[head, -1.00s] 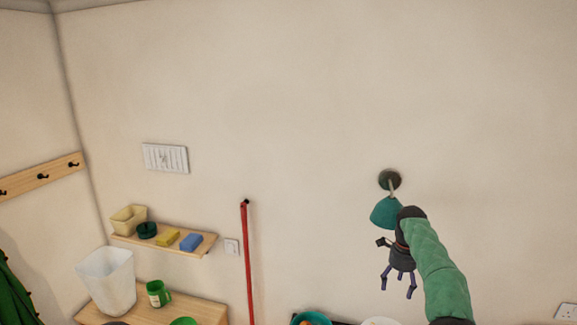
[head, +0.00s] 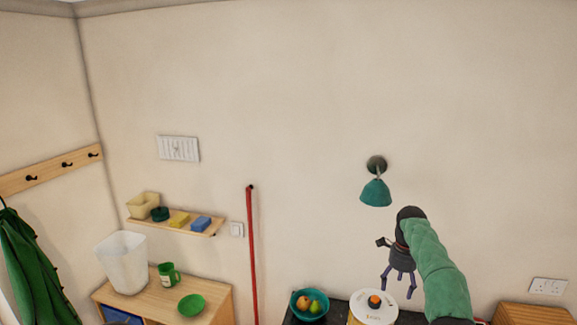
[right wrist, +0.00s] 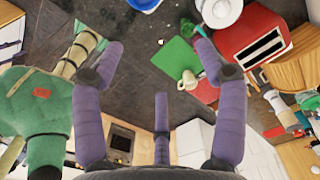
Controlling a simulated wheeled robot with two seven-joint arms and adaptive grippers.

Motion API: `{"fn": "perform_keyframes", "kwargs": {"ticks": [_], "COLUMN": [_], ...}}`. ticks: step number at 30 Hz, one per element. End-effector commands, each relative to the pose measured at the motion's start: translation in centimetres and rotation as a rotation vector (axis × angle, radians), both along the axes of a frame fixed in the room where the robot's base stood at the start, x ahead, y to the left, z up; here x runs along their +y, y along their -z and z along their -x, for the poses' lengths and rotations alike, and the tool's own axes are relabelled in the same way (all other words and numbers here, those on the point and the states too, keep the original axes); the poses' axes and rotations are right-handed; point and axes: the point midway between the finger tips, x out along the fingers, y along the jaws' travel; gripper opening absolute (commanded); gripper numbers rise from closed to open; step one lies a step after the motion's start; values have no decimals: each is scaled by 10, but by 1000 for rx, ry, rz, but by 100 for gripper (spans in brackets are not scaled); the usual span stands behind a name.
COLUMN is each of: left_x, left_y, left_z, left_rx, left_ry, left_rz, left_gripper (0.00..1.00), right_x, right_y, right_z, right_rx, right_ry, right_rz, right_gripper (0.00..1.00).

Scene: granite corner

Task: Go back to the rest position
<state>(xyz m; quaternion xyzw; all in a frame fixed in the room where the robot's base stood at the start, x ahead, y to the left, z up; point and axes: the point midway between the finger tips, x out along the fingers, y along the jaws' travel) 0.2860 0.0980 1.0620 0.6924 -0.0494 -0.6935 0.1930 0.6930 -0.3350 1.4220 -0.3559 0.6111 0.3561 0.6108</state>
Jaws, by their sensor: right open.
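My right gripper (head: 398,284) hangs in front of the back wall in the head view, its purple fingers pointing down. It is below and to the right of the teal wall lamp (head: 376,193), with a visible gap in the picture. In the right wrist view my right gripper (right wrist: 160,62) has its fingers spread wide, with nothing between them.
Below are a teal bowl of fruit (head: 309,306) and a white round lid (head: 374,306). A red pole (head: 252,255) stands left. A shelf (head: 172,226) and a wooden cabinet (head: 165,291) are further left. The right wrist view shows a red toaster (right wrist: 255,38).

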Motion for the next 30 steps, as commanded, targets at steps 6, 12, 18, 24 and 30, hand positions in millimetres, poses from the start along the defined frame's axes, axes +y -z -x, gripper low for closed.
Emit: {"fn": "perform_keyframes", "kwargs": {"ticks": [6, 12, 18, 24, 30], "left_x": [0, 0, 0, 0, 0], "left_y": [0, 0, 0, 0, 0], "left_z": [0, -1, 0, 0, 0], "left_rx": [-1, -1, 0, 0, -1], "left_ry": [0, 0, 0, 0, 0], "left_rz": [0, 0, 0, 0, 0], "left_gripper": [40, 40, 40, 40, 40], "right_x": [6, 16, 32, 59, 100], "right_y": [24, 58, 105, 178, 265], "right_z": [-3, -4, -1, 17, 65], "right_rx": [1, -1, -10, -29, -81], "right_ry": [-78, -188, -341, -569, -853], "right_rz": [-12, -30, -60, -115, -186], "right_gripper": [73, 73, 73, 73, 73]}}
